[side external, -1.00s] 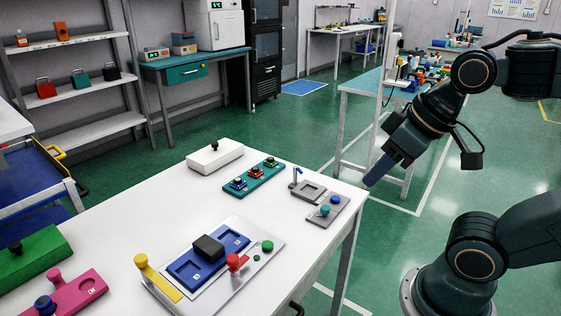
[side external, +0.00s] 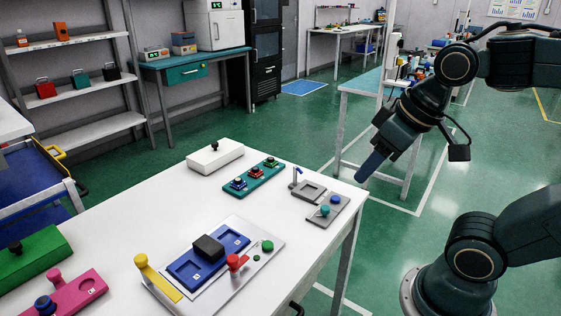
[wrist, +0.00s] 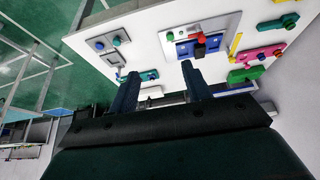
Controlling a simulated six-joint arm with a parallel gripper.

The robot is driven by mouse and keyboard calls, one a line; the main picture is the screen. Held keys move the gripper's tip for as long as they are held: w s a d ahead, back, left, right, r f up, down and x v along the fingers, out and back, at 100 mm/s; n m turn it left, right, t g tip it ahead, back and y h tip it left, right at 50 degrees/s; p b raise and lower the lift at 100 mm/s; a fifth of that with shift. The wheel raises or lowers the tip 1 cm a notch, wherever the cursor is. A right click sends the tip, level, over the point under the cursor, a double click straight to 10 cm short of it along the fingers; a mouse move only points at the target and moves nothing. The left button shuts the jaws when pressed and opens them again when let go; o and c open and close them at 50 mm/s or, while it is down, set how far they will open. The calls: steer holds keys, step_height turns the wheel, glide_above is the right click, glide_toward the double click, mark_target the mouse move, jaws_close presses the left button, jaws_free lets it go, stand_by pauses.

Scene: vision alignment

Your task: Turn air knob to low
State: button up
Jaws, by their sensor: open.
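Several knobs stand on the white table (side external: 120,218); no label is readable, so I cannot tell which is the air knob. A grey panel (side external: 328,213) near the right edge carries a blue knob (side external: 335,199) and a teal knob (side external: 325,210). A teal panel (side external: 256,181) holds blue, red and green knobs. A white box (side external: 212,160) has a black knob on top. My gripper (side external: 362,178) hangs beyond the table's right edge, above floor level and apart from every knob. In the wrist view my gripper (wrist: 160,70) is open and empty.
A light plate (side external: 232,283) holds a blue tray with a black block, a yellow handle, and red and green knobs. Green (side external: 35,257) and pink (side external: 78,294) blocks with knobs lie at the near left.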

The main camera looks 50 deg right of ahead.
steer(key=w+d+f+m+g, duration=0.1)
steer(key=w+d+g, duration=0.1)
steer(key=w+d, duration=0.3)
steer(key=m+g, duration=0.3)
steer(key=m, duration=0.1)
glide_above(325, 207)
step_height(325, 207, down, 14)
steer(key=shift+r, duration=0.1)
step_height(325, 207, down, 14)
steer(key=shift+r, duration=0.1)
stand_by(0.3)
